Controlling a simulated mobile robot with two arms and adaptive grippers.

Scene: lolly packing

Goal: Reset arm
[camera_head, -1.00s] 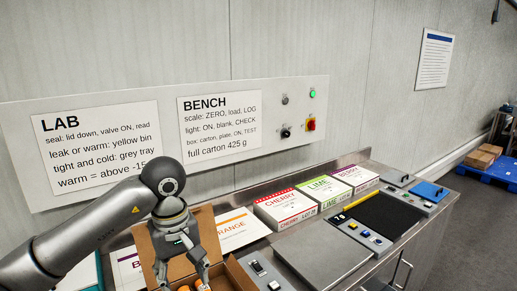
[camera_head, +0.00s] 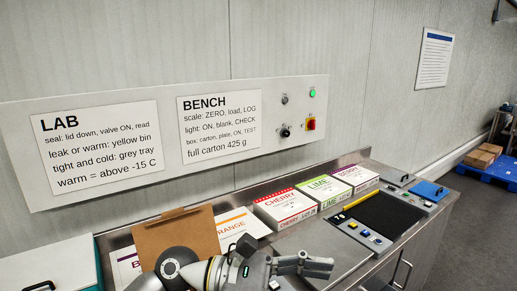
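My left arm comes in at the bottom left of the head view. Its gripper (camera_head: 318,267) is low over the front of the bench, with its fingers pointing right, over the grey plate. The fingers are seen from the side and nothing clear shows between them; I cannot tell if they are open or shut. An open brown carton (camera_head: 175,235) stands behind the arm with a flap upright. The arm and the picture's edge hide its inside. My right gripper is not in view.
Cherry (camera_head: 285,207), lime (camera_head: 324,190) and berry (camera_head: 355,178) cartons stand along the back of the bench. An orange-labelled box (camera_head: 243,226) is beside the brown carton. A grey plate (camera_head: 340,247) and a control panel with a dark pad (camera_head: 388,214) lie to the right.

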